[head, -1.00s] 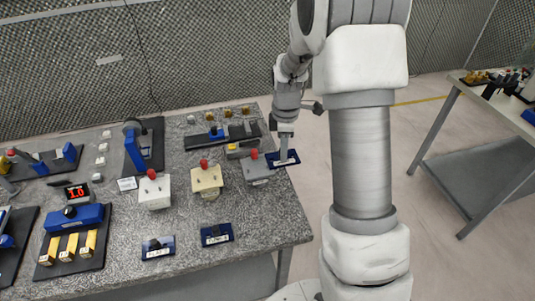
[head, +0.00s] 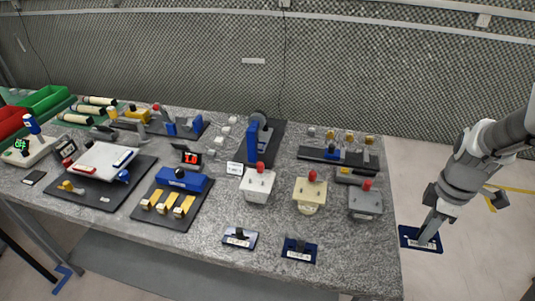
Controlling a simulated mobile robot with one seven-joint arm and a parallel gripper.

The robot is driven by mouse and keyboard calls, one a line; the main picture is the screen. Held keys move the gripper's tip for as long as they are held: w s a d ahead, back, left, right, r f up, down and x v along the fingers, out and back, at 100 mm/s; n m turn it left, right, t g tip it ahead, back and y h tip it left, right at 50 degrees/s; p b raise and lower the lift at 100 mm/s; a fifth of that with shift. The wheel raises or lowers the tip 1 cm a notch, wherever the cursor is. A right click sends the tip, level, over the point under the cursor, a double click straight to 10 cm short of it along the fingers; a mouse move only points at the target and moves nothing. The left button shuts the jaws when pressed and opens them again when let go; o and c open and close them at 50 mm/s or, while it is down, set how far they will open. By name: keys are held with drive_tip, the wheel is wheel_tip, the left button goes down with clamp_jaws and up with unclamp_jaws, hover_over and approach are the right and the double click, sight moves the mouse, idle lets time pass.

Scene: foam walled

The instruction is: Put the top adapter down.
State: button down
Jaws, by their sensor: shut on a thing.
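My gripper (head: 430,234) is at the right of the head view, pointing down. It is shut on a dark blue adapter plate (head: 409,241) with a white label, which shows just past the right edge of the grey speckled table (head: 345,265) over the floor. Its height against the tabletop is hard to tell. Two similar blue adapters lie flat on the table's front part: one at the left (head: 239,239) and one at the right (head: 299,251). Each has a dark upright block and a white label.
Behind them stand a white box (head: 257,189), a cream box (head: 309,196) and a grey box (head: 365,204), each with a red knob. The grey box is nearest my gripper. Fixtures crowd the table's left and back. The front right corner is bare.

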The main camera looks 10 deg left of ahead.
drive_tip(key=s+f+b, duration=0.3)
drive_tip(key=s, duration=0.3)
drive_tip(key=w+a+f, duration=0.2)
drive_tip(key=a, duration=0.1)
drive_tip(key=w+a+f, duration=0.1)
drive_tip(key=a+f, duration=0.1)
drive_tip(key=a, duration=0.1)
drive_tip(key=w+a+f, duration=0.2)
drive_tip(key=a+f, duration=0.1)
drive_tip(key=shift+w+a+b, duration=0.3)
drive_tip(key=shift+w+b, duration=0.05)
drive_tip(key=shift+a+f, duration=0.15)
drive_tip(key=shift+f, duration=1.95)
drive_tip(key=shift+f+b, duration=0.2)
drive_tip(key=shift+b, duration=0.2)
drive_tip(key=c, duration=0.7)
unclamp_jaws()
